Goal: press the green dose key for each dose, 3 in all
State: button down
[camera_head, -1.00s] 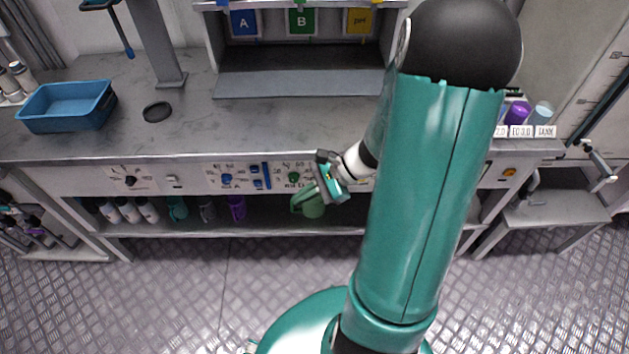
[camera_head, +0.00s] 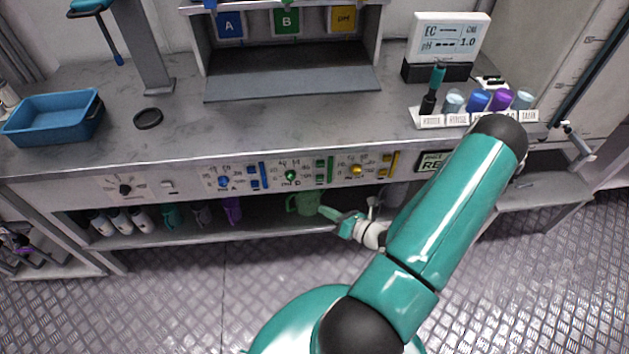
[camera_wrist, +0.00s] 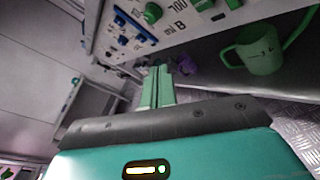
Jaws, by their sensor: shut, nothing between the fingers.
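The green dose keys (camera_head: 320,174) are small squares on the panel under the bench, between a green knob (camera_head: 290,175) and an upright green bar (camera_head: 330,170). In the wrist view the green knob (camera_wrist: 152,12) shows at the top, and a green key (camera_wrist: 233,4) is partly cut off by the top edge. My gripper (camera_head: 323,210) is below the panel, apart from the keys, near the green jug (camera_head: 303,203). In the wrist view my gripper (camera_wrist: 158,72) has its fingers together with nothing between them.
Blue keys (camera_head: 253,178) are left of the green group and yellow keys (camera_head: 386,164) right of it. Bottles and cups stand on the lower shelf. A blue tray (camera_head: 50,122) and a meter (camera_head: 447,42) stand on the bench. The floor in front is clear.

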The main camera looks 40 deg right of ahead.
aim_at(320, 178)
jog(key=shift+s+d+f+m, duration=0.15)
jog(key=shift+d+f+m, duration=0.05)
jog(key=shift+f+m, duration=0.1)
jog(key=w+d, duration=0.5)
jog(key=w, duration=0.2)
dwell(0.5)
jog(key=shift+w, duration=0.2)
dwell(1.7)
jog(key=shift+w+d, duration=0.25)
jog(key=shift+w+d, duration=0.2)
jog(key=shift+w, duration=0.2)
dwell(0.8)
jog(key=shift+s, duration=0.1)
jog(key=shift+s+a, duration=0.45)
jog(key=shift+s, duration=0.2)
